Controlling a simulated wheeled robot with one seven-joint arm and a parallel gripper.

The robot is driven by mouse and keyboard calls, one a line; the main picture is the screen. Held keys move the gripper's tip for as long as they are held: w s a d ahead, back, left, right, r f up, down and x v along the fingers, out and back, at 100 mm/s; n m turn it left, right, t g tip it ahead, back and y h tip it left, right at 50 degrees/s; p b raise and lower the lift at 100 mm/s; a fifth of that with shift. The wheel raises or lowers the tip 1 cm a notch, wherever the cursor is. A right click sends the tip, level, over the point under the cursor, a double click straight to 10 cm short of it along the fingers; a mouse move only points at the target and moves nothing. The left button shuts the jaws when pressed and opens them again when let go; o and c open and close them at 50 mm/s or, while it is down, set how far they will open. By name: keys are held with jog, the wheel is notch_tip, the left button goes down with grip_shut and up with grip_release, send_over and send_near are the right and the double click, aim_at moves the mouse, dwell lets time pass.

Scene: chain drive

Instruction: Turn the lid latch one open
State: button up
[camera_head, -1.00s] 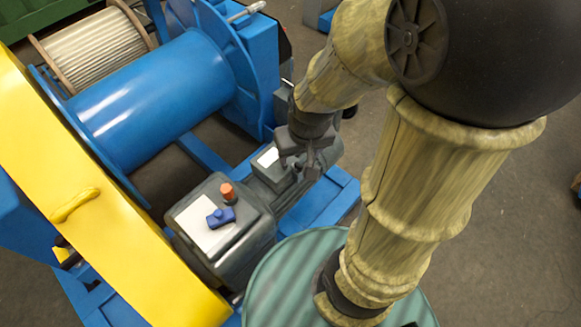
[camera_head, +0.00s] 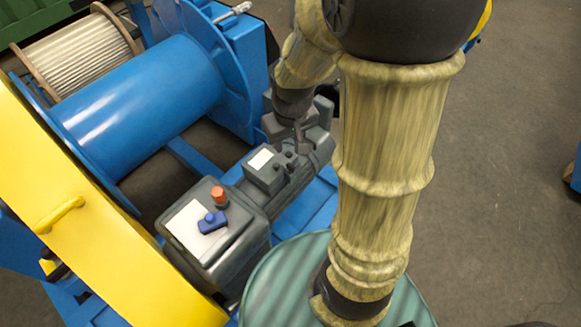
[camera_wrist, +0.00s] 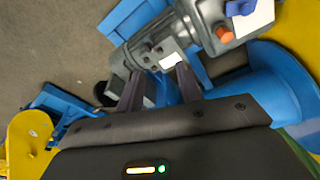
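My gripper (camera_head: 297,140) hangs over the far end of the grey motor, and my arm partly hides it. In the wrist view my gripper (camera_wrist: 159,70) is open, with two dark fingers spread and nothing between them. A small grey box with a white label and dark round knobs (camera_head: 291,160) sits on the motor; the knobs (camera_wrist: 152,50) also show beyond the fingertips. I cannot tell which part is lid latch one. The grey gearbox (camera_head: 233,245) carries a blue handle-like piece (camera_head: 211,223) and an orange knob (camera_head: 219,196) beside a white plate.
A long yellow guard (camera_head: 90,235) with a handle runs along the left. A blue drum (camera_head: 140,105) and a rope spool (camera_head: 80,60) stand behind. A ribbed green round surface (camera_head: 275,290) is in front. Bare floor (camera_head: 500,180) lies to the right.

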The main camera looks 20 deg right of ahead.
aim_at(291, 165)
jog(key=w+d+f+n+g+b, duration=0.2)
jog(key=w+d+f+n+b, duration=0.2)
jog(key=w+f, duration=0.9)
jog(key=shift+w+d+f+b, duration=0.15)
jog(key=shift+d+f+b, duration=0.3)
jog(key=shift+d+b, duration=0.5)
jog(key=shift+a+f, duration=0.1)
notch_tip(291, 165, down, 17)
jog(key=shift+f+b, duration=0.15)
jog(key=shift+b, duration=1.1)
grip_shut()
